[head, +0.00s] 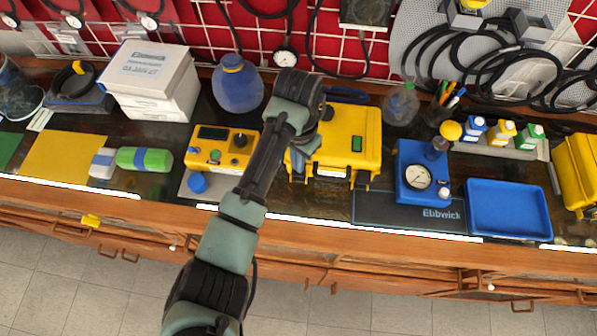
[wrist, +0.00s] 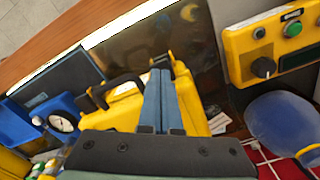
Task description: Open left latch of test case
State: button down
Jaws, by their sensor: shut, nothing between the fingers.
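The yellow test case (head: 350,135) stands closed in the middle of the bench, its left part covered by my arm in the head view. It also shows in the wrist view (wrist: 122,110), partly hidden behind my fingers, with a dark handle (wrist: 108,88) on its front. A yellow and black piece at the case's front edge, which looks like the left latch (wrist: 176,66), is just beyond my fingertips. My gripper (wrist: 159,74) is shut and empty, pointing down by the left front of the case; it also shows in the head view (head: 298,163). I cannot tell whether it touches the latch.
A yellow control box (head: 222,148) stands left of the case, with a blue flask (head: 238,85) behind it. A blue gauge unit (head: 417,178) and a blue tray (head: 508,210) are to the right. A dark mat (head: 400,212) lies in front on the right.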

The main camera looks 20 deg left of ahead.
jog(key=shift+f+b, duration=0.4)
jog(key=shift+f, duration=0.55)
jog(key=shift+s+f, duration=0.1)
jog(key=shift+f, duration=0.1)
